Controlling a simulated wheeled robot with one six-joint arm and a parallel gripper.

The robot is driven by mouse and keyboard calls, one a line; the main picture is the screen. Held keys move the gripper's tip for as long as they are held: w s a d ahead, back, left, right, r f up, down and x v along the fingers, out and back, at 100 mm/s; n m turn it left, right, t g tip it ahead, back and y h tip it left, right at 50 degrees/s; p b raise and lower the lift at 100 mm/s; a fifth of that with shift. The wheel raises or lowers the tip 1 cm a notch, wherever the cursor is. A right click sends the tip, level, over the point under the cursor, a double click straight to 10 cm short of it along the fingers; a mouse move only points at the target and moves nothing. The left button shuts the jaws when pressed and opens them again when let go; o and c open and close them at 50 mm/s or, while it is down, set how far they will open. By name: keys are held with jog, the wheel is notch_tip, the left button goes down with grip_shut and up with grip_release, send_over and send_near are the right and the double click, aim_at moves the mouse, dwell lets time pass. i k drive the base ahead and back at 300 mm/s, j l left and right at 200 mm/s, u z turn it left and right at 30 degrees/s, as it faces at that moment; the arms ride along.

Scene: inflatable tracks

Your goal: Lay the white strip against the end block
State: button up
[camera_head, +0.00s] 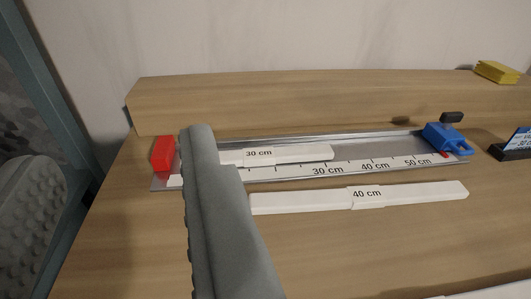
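A white strip marked 30 cm (290,153) lies lengthwise on a metal ruler track (270,172). Its left end is hidden behind my gripper's right finger. The red end block (163,154) stands at the track's left end, and no strip shows in the narrow gap between block and finger. A second white strip marked 40 cm (410,192) lies on the table in front of the track, its left end also hidden by that finger. My gripper (118,150) is open, with one grey finger at the far left and the other at centre-left, and nothing shows between them.
A blue slider (445,138) sits on the track's right end. A long wooden beam (290,100) runs behind the track, with a yellow block (497,71) on it. A dark stand with a blue card (515,145) is at right. The front table is mostly clear.

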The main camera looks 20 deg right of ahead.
aim_at(260, 156)
jog(key=k+l, duration=0.15)
jog(key=l, duration=0.15)
jog(key=k+l, duration=0.15)
jog(key=l, duration=0.2)
jog(key=i+l, duration=0.1)
jog(key=l, duration=0.3)
jog(key=i+l, duration=0.15)
jog(key=l, duration=0.25)
